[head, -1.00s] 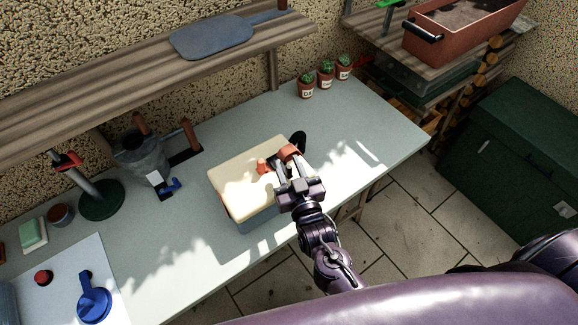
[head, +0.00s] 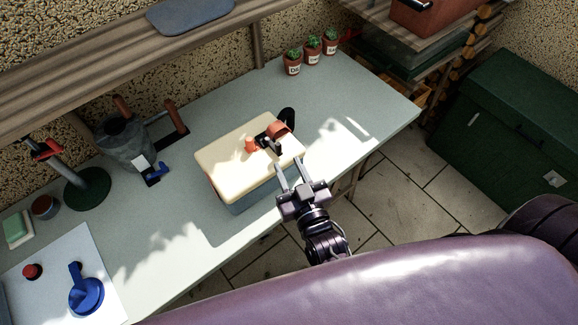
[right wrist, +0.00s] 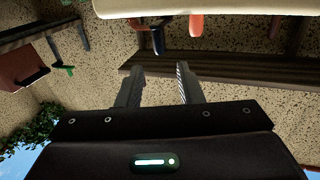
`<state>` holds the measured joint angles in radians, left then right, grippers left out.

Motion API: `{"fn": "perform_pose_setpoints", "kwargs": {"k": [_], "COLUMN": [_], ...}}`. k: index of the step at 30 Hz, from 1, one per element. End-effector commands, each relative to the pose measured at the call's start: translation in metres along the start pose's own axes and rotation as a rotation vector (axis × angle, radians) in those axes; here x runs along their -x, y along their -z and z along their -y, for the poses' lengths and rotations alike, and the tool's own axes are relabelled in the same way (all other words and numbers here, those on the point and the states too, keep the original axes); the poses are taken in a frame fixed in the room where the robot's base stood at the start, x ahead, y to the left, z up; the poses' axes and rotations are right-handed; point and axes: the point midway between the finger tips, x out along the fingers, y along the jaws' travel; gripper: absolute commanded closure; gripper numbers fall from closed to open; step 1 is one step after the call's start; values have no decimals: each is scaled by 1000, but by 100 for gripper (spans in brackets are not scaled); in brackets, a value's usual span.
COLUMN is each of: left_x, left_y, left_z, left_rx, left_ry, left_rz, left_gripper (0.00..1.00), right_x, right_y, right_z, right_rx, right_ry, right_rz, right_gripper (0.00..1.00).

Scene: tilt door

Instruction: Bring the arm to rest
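My right gripper (head: 290,174) is open and empty at the near right side of a cream-topped box (head: 232,160) on the table. Its two fingers (right wrist: 158,88) stand apart with nothing between them in the right wrist view. The box has a grey-blue lower part, and an orange-brown and black handle or latch (head: 275,131) on its lid. The fingertips are close to the lid's edge; I cannot tell whether they touch it. The lid's pale edge (right wrist: 200,7) shows at the top of the right wrist view. My left gripper is not in view.
The pale table (head: 350,100) is clear right of the box. Three potted cacti (head: 312,49) stand at the back. A dark green chest (head: 510,130) stands on the right.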

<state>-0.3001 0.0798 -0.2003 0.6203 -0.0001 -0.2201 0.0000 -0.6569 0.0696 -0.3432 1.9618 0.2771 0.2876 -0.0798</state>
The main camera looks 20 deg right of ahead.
Motion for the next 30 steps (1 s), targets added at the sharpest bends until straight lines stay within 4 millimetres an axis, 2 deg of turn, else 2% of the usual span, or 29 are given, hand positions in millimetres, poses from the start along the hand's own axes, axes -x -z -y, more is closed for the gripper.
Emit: {"fn": "perform_pose_setpoints", "kwargs": {"k": [10,14,18,22,30], "left_x": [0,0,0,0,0], "left_y": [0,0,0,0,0], "left_z": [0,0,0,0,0], "left_rx": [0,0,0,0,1], "left_ry": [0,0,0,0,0], "left_rz": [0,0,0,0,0], "left_gripper": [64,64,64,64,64], "right_x": [-1,-6,-14,-10,29], "right_y": [0,-2,-8,-13,-10], "right_z": [0,-3,-9,-17,-35], "right_rx": [0,-6,-15,-11,31], "right_ry": [1,10,39,70,103], "right_rz": [6,72,257,476,881], "right_gripper": [67,67,67,67,67]}}
